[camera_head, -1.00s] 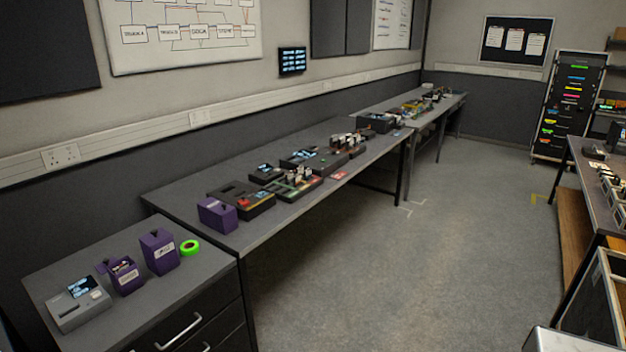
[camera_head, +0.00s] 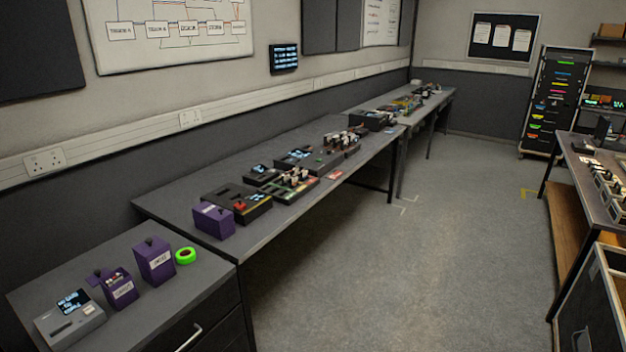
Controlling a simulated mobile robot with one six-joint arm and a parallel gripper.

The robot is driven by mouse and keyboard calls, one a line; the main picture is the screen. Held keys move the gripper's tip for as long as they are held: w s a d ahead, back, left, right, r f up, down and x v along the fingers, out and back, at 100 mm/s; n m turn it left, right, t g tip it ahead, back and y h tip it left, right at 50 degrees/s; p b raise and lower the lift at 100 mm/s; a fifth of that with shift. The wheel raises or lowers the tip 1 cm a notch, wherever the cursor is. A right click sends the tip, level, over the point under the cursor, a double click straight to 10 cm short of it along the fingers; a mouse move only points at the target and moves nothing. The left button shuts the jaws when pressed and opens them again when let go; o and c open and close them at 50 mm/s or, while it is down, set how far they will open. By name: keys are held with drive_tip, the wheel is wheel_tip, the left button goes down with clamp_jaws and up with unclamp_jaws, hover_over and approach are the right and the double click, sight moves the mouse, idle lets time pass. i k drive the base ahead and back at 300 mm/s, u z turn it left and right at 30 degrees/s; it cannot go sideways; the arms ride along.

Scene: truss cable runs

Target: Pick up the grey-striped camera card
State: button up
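I cannot make out a grey-striped camera card. Small cards stand in a tray with green and red parts (camera_head: 288,188) on the long bench, too small to tell their markings. A small red and white card (camera_head: 334,175) lies flat near the bench's front edge. Several purple boxes stand at the near left: one with an open top and cards in it (camera_head: 119,289), a taller one (camera_head: 155,260), and one on the long bench (camera_head: 213,220). A grey device with a small screen (camera_head: 70,320) is beside them. My gripper is not in view.
The long grey bench (camera_head: 178,204) runs along the left wall, with more devices further back. A green tape roll (camera_head: 185,256) lies on the near cabinet. A second bench (camera_head: 603,151) and an open case (camera_head: 597,300) stand at right. The floor between is clear.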

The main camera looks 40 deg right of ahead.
sight(284, 178)
drive_tip(key=z, duration=1.05)
drive_tip(key=k, duration=1)
drive_tip(key=i, duration=0.9)
drive_tip(key=z, duration=0.1)
